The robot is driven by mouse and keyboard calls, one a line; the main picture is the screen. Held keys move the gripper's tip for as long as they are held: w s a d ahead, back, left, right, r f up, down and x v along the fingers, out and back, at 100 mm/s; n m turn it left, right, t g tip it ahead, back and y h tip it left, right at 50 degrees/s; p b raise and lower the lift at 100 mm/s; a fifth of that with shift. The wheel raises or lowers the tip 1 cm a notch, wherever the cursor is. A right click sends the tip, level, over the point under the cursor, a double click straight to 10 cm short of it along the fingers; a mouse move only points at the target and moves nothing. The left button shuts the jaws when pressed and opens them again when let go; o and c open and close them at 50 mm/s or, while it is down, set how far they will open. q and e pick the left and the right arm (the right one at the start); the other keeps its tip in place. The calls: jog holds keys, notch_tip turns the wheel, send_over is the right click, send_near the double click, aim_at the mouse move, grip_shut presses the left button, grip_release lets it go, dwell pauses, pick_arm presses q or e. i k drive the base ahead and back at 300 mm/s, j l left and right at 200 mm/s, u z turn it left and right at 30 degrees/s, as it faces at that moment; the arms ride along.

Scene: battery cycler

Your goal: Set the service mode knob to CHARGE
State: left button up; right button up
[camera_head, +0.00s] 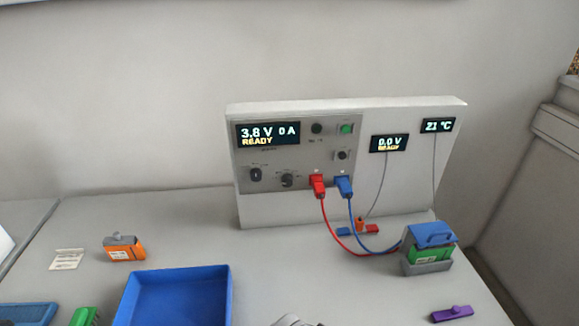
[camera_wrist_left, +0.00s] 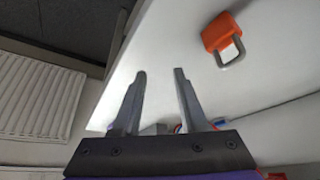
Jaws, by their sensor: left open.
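The cycler's grey control panel (camera_head: 315,143) stands upright at the back of the bench. Two dark knobs are low on its left part: a left knob (camera_head: 255,174) and a right knob (camera_head: 287,180). Their labels are too small to read, so I cannot tell which is the service mode knob or where either points. My right gripper is not in view.
Red (camera_head: 319,186) and blue (camera_head: 344,187) plugs sit in the panel, their cables running to a green battery (camera_head: 429,252) in a holder. A blue tray (camera_head: 175,296) and orange battery (camera_head: 124,248) lie left. An orange padlock (camera_wrist_left: 217,32) shows in the wrist view.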

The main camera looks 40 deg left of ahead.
aim_at(256, 174)
jog(key=k+u, duration=0.2)
jog(key=u, duration=0.25)
jog(key=k+j+u, duration=0.1)
jog(key=u, duration=0.3)
jog(key=l+u, duration=0.3)
jog(key=u, duration=0.15)
jog(key=l+u, duration=0.3)
jog(key=u, duration=0.15)
